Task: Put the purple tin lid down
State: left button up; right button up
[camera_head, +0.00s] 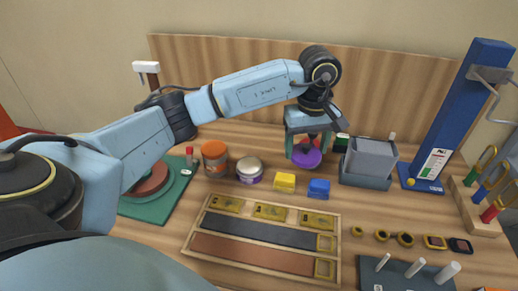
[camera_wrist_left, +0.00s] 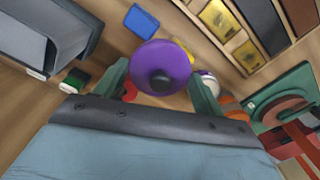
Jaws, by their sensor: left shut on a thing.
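The purple tin lid (camera_head: 306,157) is a round purple disc with a dark knob, held between the fingers of my left gripper (camera_head: 306,146). In the left wrist view the lid (camera_wrist_left: 160,67) faces the camera between the two green fingers of the gripper (camera_wrist_left: 160,82). The gripper is shut on it, and the lid hangs over the table behind the yellow and blue blocks. Whether it touches anything below cannot be told. A tin with a purple label (camera_head: 249,170) stands to the left of the lid. My right gripper is not in view.
A yellow block (camera_head: 284,182) and a blue block (camera_head: 318,189) sit in front of the lid. A grey bin (camera_head: 368,160) stands close on the right, an orange tin (camera_head: 215,157) further left. A wooden tray (camera_head: 211,236) fills the front middle.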

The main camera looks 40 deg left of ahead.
pick_arm(q)
jog(key=w+a+n, duration=0.2)
jog(key=a+n, duration=0.3)
jog(key=n, duration=0.1)
jog(key=n+b, duration=0.5)
jog(key=n, duration=1.6)
send_over(261, 149)
notch_tip(261, 149, down, 7)
jog(key=shift+d+f, duration=0.1)
jog(key=shift+f, duration=0.1)
notch_tip(261, 149, down, 4)
jog(key=shift+r+m, duration=0.15)
jog(key=shift+m, duration=0.15)
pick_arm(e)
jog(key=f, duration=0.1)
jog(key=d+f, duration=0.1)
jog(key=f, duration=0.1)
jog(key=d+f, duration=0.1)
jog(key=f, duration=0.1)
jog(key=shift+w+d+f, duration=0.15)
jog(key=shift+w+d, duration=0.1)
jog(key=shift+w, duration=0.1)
pick_arm(q)
jog(key=shift+f, duration=0.2)
